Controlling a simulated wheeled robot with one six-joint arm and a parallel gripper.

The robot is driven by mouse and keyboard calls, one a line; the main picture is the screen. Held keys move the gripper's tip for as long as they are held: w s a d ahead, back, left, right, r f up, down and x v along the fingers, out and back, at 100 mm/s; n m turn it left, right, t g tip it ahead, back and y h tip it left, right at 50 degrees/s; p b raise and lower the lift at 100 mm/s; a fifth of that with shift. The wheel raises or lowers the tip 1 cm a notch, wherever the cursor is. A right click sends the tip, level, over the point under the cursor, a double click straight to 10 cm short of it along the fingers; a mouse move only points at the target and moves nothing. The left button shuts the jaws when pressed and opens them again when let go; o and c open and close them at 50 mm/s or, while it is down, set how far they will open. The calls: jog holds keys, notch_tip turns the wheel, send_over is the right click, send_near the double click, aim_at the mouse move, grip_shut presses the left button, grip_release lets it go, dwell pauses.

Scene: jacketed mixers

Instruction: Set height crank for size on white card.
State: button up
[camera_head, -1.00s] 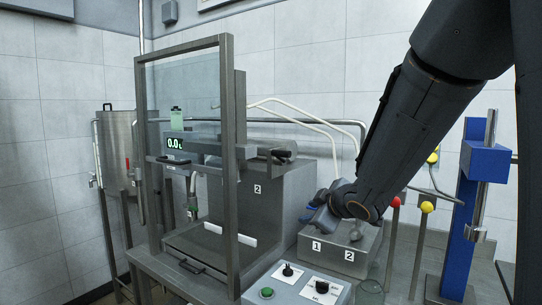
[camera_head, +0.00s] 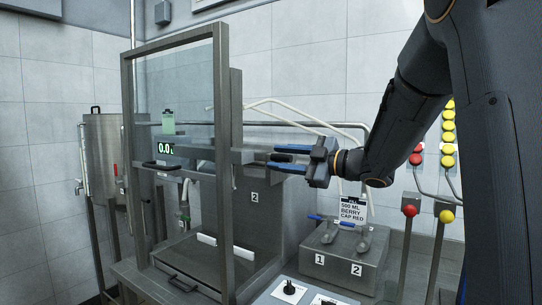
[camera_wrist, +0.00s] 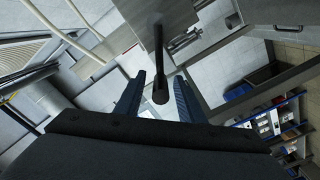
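The white card (camera_head: 353,209) reads "500 ML BERRY CAP RED" and stands above the steel block labelled 1 and 2. The height crank (camera_head: 262,156) is on the right side of the filler frame, its dark handle partly hidden by my gripper. In the wrist view, the black crank handle (camera_wrist: 160,88) ends in a round knob between my fingers, with a gap on both sides. My gripper (camera_head: 284,157) is open around the handle; contact cannot be seen. A green display (camera_head: 166,149) starts with "0.0"; its end is hidden by the frame post.
A framed clear guard (camera_head: 178,75) stands left of the crank. The steel block (camera_head: 345,262) with two nozzles is below my arm. A control panel (camera_head: 305,293) is at the front. Red (camera_head: 409,210) and yellow (camera_head: 446,216) knobs stand at right.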

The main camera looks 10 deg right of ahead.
aim_at(274, 157)
jog(key=shift+p+x, duration=0.3)
jog(key=shift+x, duration=1.35)
grip_shut()
